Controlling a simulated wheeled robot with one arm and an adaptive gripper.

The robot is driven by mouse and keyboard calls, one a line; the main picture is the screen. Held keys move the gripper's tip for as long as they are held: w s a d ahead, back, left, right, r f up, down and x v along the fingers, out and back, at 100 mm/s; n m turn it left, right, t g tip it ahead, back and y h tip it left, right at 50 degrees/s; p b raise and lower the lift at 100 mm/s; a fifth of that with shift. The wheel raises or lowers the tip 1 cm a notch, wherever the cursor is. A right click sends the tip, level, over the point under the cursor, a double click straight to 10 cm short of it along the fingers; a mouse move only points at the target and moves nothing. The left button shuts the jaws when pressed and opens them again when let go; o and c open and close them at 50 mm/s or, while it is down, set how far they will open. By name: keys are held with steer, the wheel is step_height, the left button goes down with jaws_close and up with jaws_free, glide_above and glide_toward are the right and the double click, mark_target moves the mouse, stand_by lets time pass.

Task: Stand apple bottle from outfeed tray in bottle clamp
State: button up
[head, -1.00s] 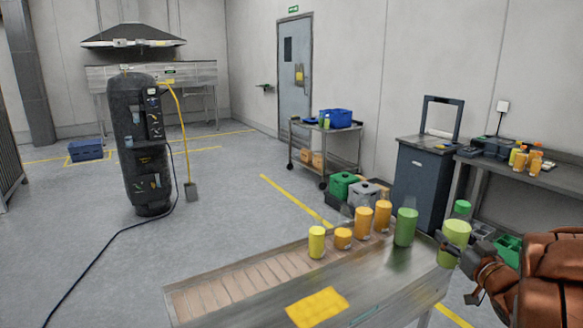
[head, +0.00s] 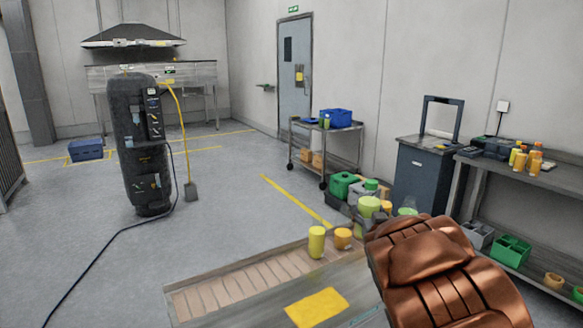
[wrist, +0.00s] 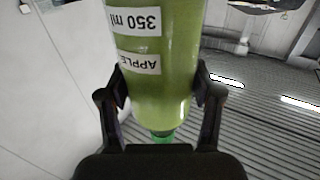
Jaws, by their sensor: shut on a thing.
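The apple bottle (wrist: 158,45), green with upside-down labels reading "350 ml" and "APPLE", is between the two fingers of my gripper (wrist: 157,92). Its green cap (wrist: 162,137) points down in the wrist view. I cannot tell which part is the outfeed tray, and cannot make out the bottle clamp.
A yellow bottle (head: 316,243) and a short orange one (head: 343,239) stand on the bench. Another orange bottle (head: 386,206) and a green top (head: 407,211) show partly behind the held bottle and arm. A yellow label (head: 315,307) lies at the bench front.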

steer(key=a+f+b, duration=0.3)
steer(key=f+b, duration=0.7)
steer(key=f, duration=0.1)
step_height(320, 180, up, 13)
steer(key=p, duration=1.2)
steer(key=shift+w, duration=0.35)
steer(key=shift+a+f, duration=0.1)
steer(key=shift+f, duration=0.05)
